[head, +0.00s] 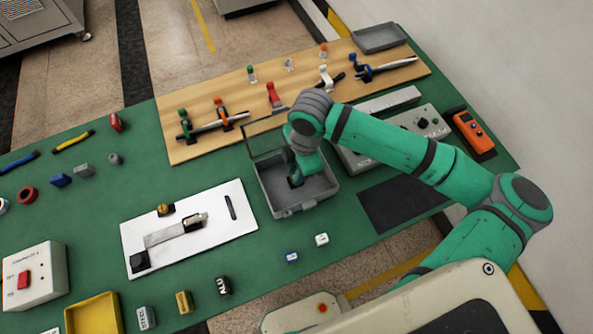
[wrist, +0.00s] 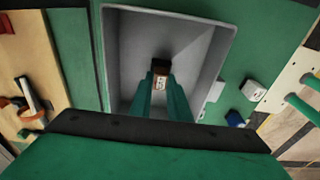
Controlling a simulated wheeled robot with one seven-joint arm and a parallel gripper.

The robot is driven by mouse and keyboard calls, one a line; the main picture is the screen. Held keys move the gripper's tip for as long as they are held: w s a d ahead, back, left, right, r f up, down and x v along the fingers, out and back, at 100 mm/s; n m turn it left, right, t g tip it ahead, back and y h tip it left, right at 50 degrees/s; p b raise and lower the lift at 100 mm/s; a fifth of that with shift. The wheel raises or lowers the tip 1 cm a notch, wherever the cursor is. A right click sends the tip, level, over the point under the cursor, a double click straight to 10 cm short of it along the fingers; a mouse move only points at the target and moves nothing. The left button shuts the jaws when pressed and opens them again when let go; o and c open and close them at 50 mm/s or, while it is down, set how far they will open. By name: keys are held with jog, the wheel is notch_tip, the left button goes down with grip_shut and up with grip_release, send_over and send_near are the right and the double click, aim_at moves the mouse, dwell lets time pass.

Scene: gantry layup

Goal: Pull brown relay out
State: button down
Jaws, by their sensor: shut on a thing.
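My gripper (wrist: 160,88) points down into an open grey box (head: 306,204). It is shut on a small brown relay (wrist: 160,68) with a pale marked face, held between the green fingertips. In the wrist view the relay is over the box's grey floor (wrist: 190,40); I cannot tell whether it touches the floor or is seated in anything. In the head view my gripper (head: 296,179) is inside the box, and the relay is hidden or too small to tell. The box's clear lid (head: 263,138) stands raised at the back.
A white board (head: 215,238) with a metal part lies left of the box. Small white (head: 322,239) and blue (head: 292,257) blocks stand in front. A wooden board (head: 200,147) with clamped tools lies behind, and a grey control box (head: 421,123) stands to the right.

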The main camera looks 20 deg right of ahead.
jog(key=shift+r, duration=1.5)
dwell(0.4)
jog(key=shift+r, duration=1.6)
